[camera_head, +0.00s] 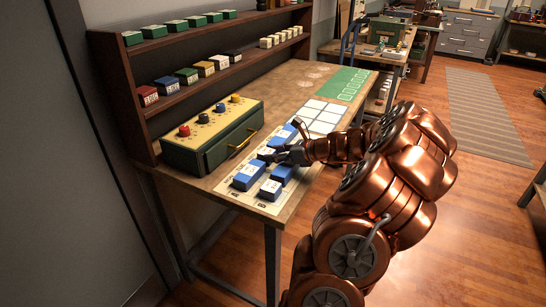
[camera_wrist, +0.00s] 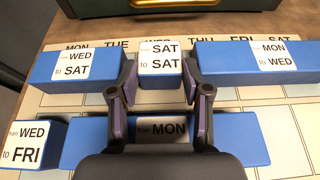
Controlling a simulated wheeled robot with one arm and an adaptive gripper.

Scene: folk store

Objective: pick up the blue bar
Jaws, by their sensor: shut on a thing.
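Several blue bars with white day labels lie on a pale calendar board (camera_head: 232,184). In the wrist view, a short blue bar labelled "SAT to SAT" (camera_wrist: 160,62) is between the fingertips of my gripper (camera_wrist: 160,80). The gripper is shut on it. I cannot tell whether the bar is clear of the board. Another bar marked "MON" (camera_wrist: 240,138) lies partly hidden under my gripper. A "WED to FRI" bar (camera_wrist: 35,145) is at lower left.
A green box with coloured knobs (camera_head: 210,134) and a brass handle stands just behind the board. A wooden shelf (camera_head: 195,54) with rows of small blocks is along the wall. White tiles (camera_head: 322,116) and a green sheet (camera_head: 344,84) lie farther along the table.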

